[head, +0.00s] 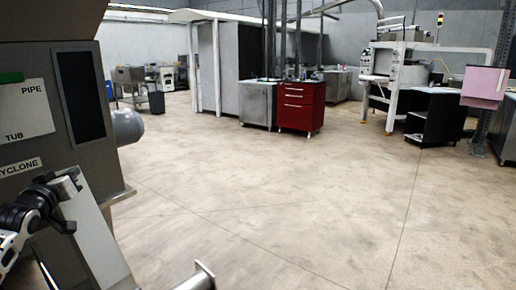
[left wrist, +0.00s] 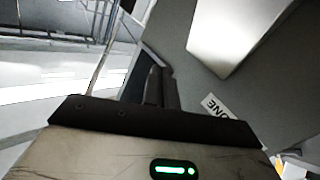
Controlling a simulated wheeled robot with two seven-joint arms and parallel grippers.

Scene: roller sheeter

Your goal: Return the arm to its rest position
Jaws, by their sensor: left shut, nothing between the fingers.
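My left arm comes in at the lower left of the head view, with dark and silver parts in front of a grey machine (head: 100,165). The machine carries a label (head: 24,112) reading PIPE and TUB and another reading CYCLONE. In the left wrist view my left gripper (left wrist: 160,86) shows two dark fingers together, shut with nothing between them. Beyond the fingers is a grey machine surface (left wrist: 185,75) with part of the label (left wrist: 217,107) on it. I cannot tell whether the arm touches the machine.
The concrete floor (head: 270,210) is open ahead and right. A red drawer cabinet (head: 301,106) stands mid-room. A white machine frame (head: 393,85) and black cart (head: 436,117) are at the right.

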